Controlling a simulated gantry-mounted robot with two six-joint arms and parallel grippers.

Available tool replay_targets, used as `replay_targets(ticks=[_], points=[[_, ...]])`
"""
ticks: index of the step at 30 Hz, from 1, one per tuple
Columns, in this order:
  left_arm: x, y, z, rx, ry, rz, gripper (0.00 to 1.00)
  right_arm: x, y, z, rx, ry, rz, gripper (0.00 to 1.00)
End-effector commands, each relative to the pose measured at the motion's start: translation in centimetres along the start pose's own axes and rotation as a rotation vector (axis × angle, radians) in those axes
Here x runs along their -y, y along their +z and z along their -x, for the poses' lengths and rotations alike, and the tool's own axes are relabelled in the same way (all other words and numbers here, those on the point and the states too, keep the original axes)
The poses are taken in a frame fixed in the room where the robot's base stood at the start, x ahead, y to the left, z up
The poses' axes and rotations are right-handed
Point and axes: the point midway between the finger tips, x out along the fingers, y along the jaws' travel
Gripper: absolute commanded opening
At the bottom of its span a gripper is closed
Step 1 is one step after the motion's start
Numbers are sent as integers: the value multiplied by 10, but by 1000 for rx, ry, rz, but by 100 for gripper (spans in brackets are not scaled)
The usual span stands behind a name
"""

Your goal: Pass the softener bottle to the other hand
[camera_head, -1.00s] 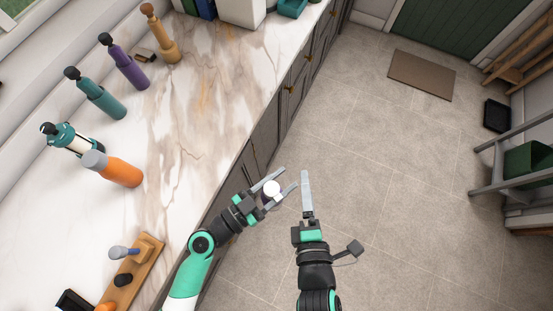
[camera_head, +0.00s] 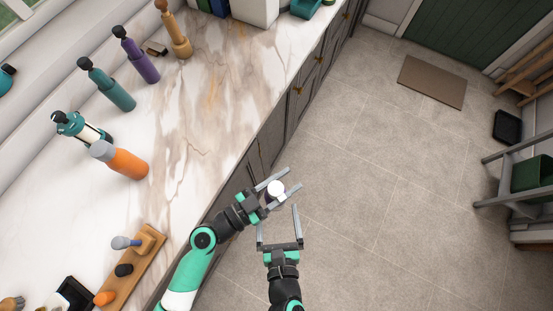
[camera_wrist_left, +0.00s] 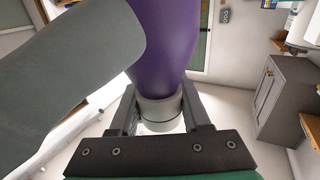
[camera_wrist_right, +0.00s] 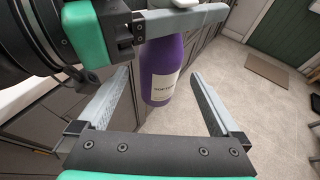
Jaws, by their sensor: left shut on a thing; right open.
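The softener bottle is purple with a white cap (camera_head: 275,188) and a white label that shows in the right wrist view (camera_wrist_right: 163,80). My left gripper (camera_head: 291,179) is shut on it near the cap, in the air beside the counter's front edge. The left wrist view shows the purple body (camera_wrist_left: 168,45) close up, with part of it hidden by a grey finger. My right gripper (camera_head: 277,217) is open and empty, just below the left one in the head view. In the right wrist view the bottle hangs upright ahead of its spread fingers, seemingly untouched by them.
The marble counter (camera_head: 190,130) runs along the left, with an orange bottle (camera_head: 120,160), several other bottles and a wooden board (camera_head: 135,265) on it. Dark cabinet fronts (camera_head: 270,135) stand close to both grippers.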

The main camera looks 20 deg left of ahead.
Motion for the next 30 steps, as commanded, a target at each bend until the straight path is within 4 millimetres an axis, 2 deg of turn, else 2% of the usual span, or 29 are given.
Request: replay_targets(ticks=[6, 12, 16, 23, 25, 30], points=[[0, -1, 0, -2, 0, 0, 0, 1, 1, -50, 0, -4, -3, 100], [0, -1, 0, -2, 0, 0, 0, 0, 1, -81, 1, -2, -3, 100], [0, -1, 0, -2, 0, 0, 0, 0, 1, -90, 1, -1, -3, 100], [0, -1, 0, -2, 0, 0, 0, 0, 1, -91, 1, 0, -3, 100], [0, -1, 0, -2, 0, 0, 0, 0, 1, -91, 1, 0, -3, 93], [0, -1, 0, -2, 0, 0, 0, 0, 0, -91, 1, 0, -3, 62]])
